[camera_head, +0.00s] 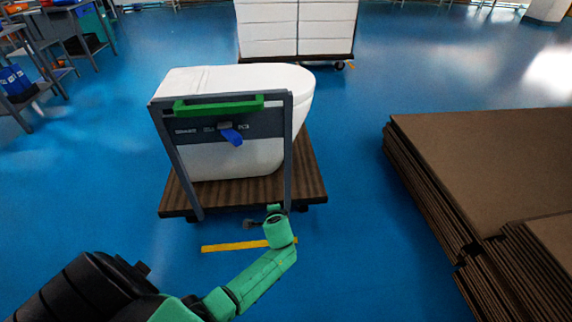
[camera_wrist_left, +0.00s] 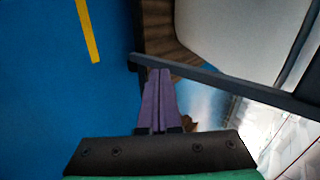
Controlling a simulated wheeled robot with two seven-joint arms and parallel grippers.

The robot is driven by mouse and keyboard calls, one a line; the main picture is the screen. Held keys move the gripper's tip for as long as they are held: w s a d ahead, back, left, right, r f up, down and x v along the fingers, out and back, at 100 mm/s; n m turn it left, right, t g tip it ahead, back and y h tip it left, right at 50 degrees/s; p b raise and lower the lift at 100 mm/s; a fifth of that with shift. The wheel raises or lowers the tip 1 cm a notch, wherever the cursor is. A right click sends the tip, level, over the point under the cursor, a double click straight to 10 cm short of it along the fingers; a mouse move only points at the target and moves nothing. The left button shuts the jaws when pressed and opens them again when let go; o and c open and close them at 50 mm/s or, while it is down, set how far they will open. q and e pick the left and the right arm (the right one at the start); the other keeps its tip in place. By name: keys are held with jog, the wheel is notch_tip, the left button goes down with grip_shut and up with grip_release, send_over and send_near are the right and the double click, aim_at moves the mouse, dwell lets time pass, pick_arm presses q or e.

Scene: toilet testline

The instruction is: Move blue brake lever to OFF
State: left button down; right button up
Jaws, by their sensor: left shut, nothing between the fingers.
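The blue brake lever (camera_head: 231,136) sits on the dark panel (camera_head: 262,124) of the cart's frame, under a green handle bar (camera_head: 218,105). It sticks out toward me, angled slightly down and right, between small white labels too small to read. My left gripper (camera_wrist_left: 160,72) is shut and empty, its purple fingers together in the left wrist view. They are close to a grey post of the frame (camera_wrist_left: 215,80). In the head view my left arm reaches to the low right side of the cart, below and right of the lever; its fingertips cannot be made out there. My right gripper is not seen.
A white toilet (camera_head: 290,85) stands on the brown cart deck (camera_head: 310,180) behind the frame. Stacked brown boards (camera_head: 480,150) lie at the right. A cart with white boxes (camera_head: 295,25) stands behind. Blue floor around the cart is open, with a yellow stripe (camera_head: 230,246) in front.

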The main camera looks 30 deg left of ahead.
aim_at(231, 135)
pick_arm(q)
jog(key=w+a+r+n+t+y+b, duration=0.1)
jog(key=w+a+r+t+y+b, duration=0.2)
jog(key=r, duration=0.8)
jog(key=r+n+y+b, duration=0.1)
jog(key=r+y+b, duration=0.3)
jog(key=r, duration=0.7)
jog(key=shift+y, duration=0.6)
jog(key=x, duration=1)
jog(key=shift+f+b, duration=0.3)
jog(key=shift+f, duration=0.1)
jog(key=s, duration=0.1)
jog(key=s+a, duration=0.1)
jog(key=s, duration=0.1)
jog(key=shift+s+a+p, duration=0.15)
jog(key=shift+s+p, duration=0.15)
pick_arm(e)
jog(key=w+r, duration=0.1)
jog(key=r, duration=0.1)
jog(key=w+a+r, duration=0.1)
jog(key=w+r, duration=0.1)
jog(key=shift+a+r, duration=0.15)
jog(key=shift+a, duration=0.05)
